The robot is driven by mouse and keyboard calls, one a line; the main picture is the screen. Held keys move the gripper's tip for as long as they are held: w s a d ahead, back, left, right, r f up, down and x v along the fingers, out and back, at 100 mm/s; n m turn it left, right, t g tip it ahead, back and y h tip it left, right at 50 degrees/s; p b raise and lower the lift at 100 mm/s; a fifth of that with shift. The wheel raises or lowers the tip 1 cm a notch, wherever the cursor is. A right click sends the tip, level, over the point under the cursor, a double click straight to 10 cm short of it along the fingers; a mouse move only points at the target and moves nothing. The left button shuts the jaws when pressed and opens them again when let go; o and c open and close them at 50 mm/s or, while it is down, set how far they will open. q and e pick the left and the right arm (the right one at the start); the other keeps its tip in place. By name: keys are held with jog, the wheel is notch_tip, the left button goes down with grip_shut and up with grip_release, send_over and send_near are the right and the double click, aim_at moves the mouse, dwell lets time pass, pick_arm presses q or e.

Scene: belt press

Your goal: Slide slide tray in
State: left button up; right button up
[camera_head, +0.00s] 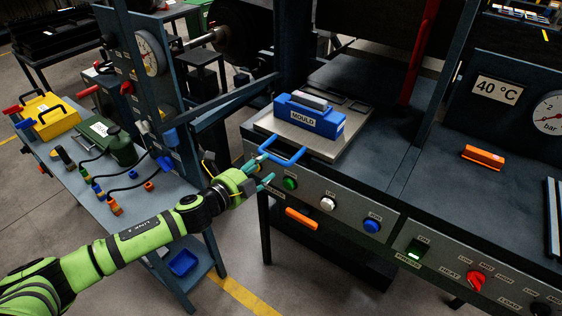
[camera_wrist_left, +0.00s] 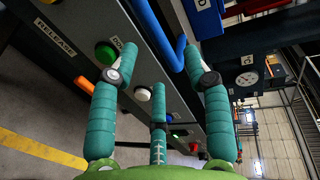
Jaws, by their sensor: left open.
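The slide tray (camera_head: 325,150) is a flat grey metal plate on the press bed, its front edge near the front panel. A blue MOULD block (camera_head: 310,117) sits on it. The tray's blue U-shaped handle (camera_head: 285,153) sticks out at the front left; in the left wrist view the blue bar (camera_wrist_left: 172,40) runs between the fingertips. My left gripper (camera_head: 264,171) is open at the handle's near left side, and its teal fingers also show in the left wrist view (camera_wrist_left: 160,58). Contact with the handle cannot be told. My right gripper is not in view.
Below the tray, the front panel has a green button (camera_head: 290,183), a white button (camera_head: 327,203) and a blue button (camera_head: 372,226). A dark press post stands behind the tray. A side table (camera_head: 150,205) with tools stands left. An orange block (camera_head: 483,157) lies on the right bed.

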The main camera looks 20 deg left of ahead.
aim_at(273, 160)
pick_arm(q)
jog(key=p+x, duration=0.1)
jog(key=x, duration=0.5)
jog(key=shift+w+f, duration=0.1)
jog(key=shift+w, duration=0.1)
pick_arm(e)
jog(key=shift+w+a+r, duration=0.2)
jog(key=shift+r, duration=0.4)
pick_arm(q)
grip_shut()
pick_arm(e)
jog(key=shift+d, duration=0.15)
